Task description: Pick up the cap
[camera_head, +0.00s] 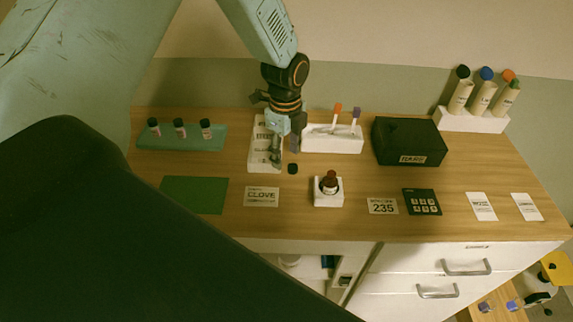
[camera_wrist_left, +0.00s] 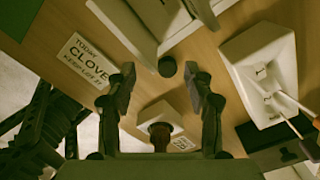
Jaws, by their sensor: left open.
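The small black cap (camera_head: 292,168) lies on the wooden table, just in front of a white labelled block. It also shows in the left wrist view (camera_wrist_left: 167,66), beyond the fingertips and roughly between them. My left gripper (camera_head: 284,153) points down above the table beside the cap, close to it. Its two fingers stand apart in the left wrist view (camera_wrist_left: 163,84), with nothing between them. A dark brown bottle (camera_head: 330,180) with a reddish top sits in a white holder (camera_head: 328,199) in front of the cap. My right gripper is not in view.
The white labelled block (camera_head: 258,158) is behind the cap. A white rack (camera_head: 345,146) with coloured sticks stands to its right, then a black box (camera_head: 408,138). A green rack (camera_head: 158,142) with small bottles is at left. A "CLOVE" card (camera_head: 261,197) lies in front.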

